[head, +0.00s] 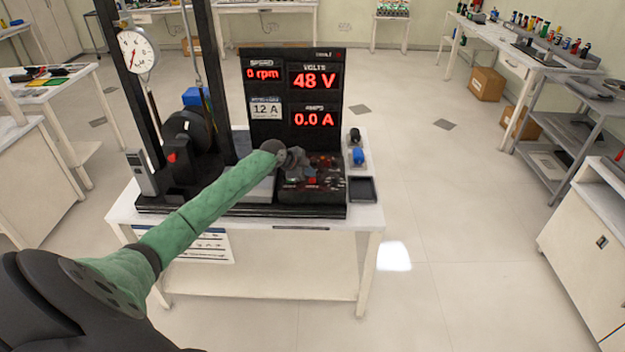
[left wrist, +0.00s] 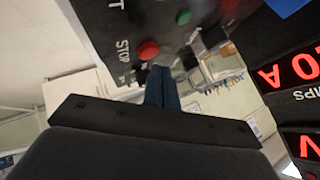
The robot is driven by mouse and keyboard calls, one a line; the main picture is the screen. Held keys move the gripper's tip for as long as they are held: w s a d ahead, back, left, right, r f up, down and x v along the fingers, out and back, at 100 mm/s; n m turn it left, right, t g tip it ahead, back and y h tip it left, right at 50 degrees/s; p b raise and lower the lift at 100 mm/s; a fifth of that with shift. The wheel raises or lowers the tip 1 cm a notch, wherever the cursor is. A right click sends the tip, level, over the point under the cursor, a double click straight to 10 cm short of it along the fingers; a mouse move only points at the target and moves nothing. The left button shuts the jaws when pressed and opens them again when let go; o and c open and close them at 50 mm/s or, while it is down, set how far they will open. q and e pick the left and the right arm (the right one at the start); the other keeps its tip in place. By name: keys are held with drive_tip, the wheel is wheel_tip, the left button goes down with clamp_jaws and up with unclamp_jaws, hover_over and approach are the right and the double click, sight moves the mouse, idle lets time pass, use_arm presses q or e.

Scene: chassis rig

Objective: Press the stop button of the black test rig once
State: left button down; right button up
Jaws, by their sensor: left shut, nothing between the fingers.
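The black test rig (head: 310,197) stands on a white bench, its upright panel (head: 292,95) showing 0 rpm, 48 V and 0.0 A in red. In the left wrist view a round red stop button (left wrist: 148,49) sits on the black control face beside the word STOP. My left gripper (left wrist: 162,76) is shut and empty. Its fingertips appear close to the stop button, slightly to its right in that view; I cannot tell whether they touch. In the head view my left gripper (head: 306,165) is over the control face and hides part of it. My right gripper is not in view.
A round dial gauge (head: 138,51) hangs in the black frame at the rig's left. A small dark tray (head: 362,189) lies at the bench's right. Open floor lies right of the bench.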

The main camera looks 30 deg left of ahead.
sight(310, 180)
use_arm(q)
drive_tip(key=shift+r, duration=0.1)
drive_tip(key=shift+r+p, duration=1.05)
drive_tip(key=shift+r, duration=1.4)
